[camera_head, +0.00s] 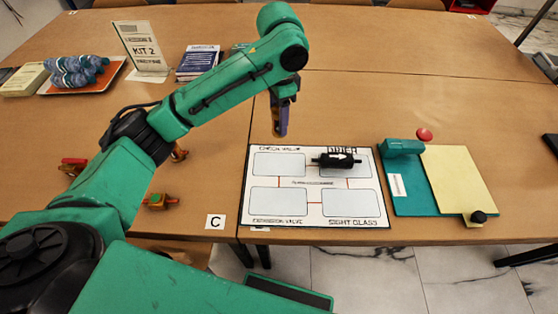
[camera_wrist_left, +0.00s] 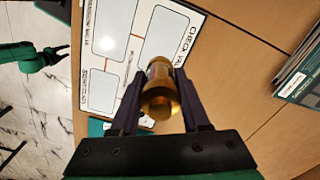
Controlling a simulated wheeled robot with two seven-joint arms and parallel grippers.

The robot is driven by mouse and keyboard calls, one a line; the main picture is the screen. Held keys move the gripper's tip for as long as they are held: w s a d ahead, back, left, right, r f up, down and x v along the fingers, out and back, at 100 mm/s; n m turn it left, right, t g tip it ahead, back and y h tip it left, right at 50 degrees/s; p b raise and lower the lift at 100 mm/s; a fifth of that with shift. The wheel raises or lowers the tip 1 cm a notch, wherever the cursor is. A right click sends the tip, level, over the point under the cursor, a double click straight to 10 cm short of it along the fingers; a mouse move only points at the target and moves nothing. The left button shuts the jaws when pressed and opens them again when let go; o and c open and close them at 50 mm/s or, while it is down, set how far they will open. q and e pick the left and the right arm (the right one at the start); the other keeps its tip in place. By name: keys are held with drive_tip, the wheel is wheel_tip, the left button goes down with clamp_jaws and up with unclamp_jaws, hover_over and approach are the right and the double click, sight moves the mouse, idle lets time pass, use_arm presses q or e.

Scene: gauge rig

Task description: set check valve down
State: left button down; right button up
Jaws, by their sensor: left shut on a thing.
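The check valve (camera_wrist_left: 160,92) is a brass, round-bodied part, clear between the fingers in the left wrist view. My left gripper (camera_head: 280,130) is shut on it, fingers pointing down, over the far edge of the white board (camera_head: 312,211). In the head view the fingers mostly hide the valve. The board has labelled outlined boxes; the CHECK VALVE box (camera_head: 279,164) at far left is empty. A black drier (camera_head: 337,160) with a white arrow lies at the DRIER box. My right gripper (camera_wrist_left: 55,56) shows small in the left wrist view; its jaws are unclear.
A teal and yellow station (camera_head: 458,178) with a red knob (camera_head: 425,135) stands right of the board. Small brass parts (camera_head: 161,201) lie left near my arm.

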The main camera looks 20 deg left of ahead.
use_arm(q)
drive_tip(key=f, duration=1.5)
drive_tip(key=shift+w+p, duration=0.3)
use_arm(e)
drive_tip(key=shift+w+d+f, duration=0.1)
drive_tip(key=shift+w+d, duration=0.1)
drive_tip(key=shift+w, duration=0.2)
use_arm(q)
drive_tip(key=shift+f, duration=0.1)
drive_tip(key=shift+c, duration=1.9)
unclamp_jaws()
use_arm(e)
drive_tip(key=shift+s, duration=0.1)
drive_tip(key=shift+a, duration=0.1)
use_arm(q)
wheel_tip(320, 180, up, 12)
drive_tip(key=shift+r, duration=0.15)
use_arm(e)
drive_tip(key=shift+f, duration=0.15)
use_arm(q)
drive_tip(key=shift+s, duration=0.1)
use_arm(e)
drive_tip(key=shift+s, duration=0.1)
